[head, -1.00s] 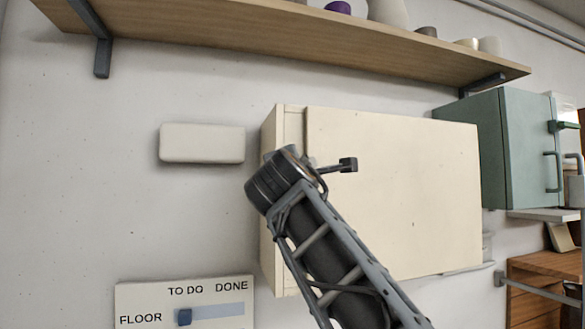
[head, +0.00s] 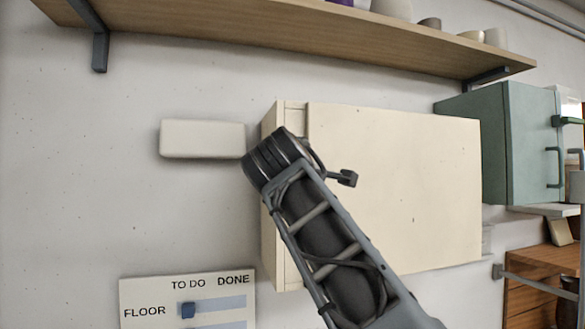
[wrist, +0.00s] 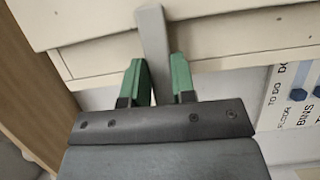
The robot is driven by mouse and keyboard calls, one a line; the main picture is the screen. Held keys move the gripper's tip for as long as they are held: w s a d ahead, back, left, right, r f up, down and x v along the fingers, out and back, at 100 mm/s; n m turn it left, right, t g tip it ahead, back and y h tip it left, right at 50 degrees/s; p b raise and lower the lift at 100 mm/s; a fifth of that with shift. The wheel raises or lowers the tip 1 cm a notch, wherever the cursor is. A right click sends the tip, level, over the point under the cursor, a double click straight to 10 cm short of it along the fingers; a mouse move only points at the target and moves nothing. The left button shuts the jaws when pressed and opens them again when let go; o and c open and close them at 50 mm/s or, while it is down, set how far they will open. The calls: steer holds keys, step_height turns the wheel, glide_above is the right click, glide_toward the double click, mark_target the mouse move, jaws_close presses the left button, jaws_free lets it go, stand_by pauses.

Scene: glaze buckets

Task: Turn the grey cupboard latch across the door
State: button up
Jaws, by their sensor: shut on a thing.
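The cream cupboard (head: 410,190) hangs on the wall, its flat door facing me and shut or nearly so. In the wrist view its door (wrist: 230,25) fills the top, with a narrow frame strip below the door's edge. The grey latch (wrist: 152,35) is a straight bar that appears to cross the seam, its far end over the door. My gripper (wrist: 159,62) has its green fingers on both sides of the bar's near part and is shut on it. In the head view my own wrist hides the latch and fingers.
A wooden shelf (head: 300,38) with pots runs above the cupboard. A teal cupboard (head: 505,145) with handles is at the right. A white box (head: 202,139) is on the wall at left, close to my wrist. A TO DO/DONE board (head: 150,292) hangs below it.

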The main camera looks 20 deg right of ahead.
steer(key=o, duration=0.9)
steer(key=shift+b+v, duration=1.9)
steer(key=shift+v, duration=5)
steer(key=shift+d, duration=0.1)
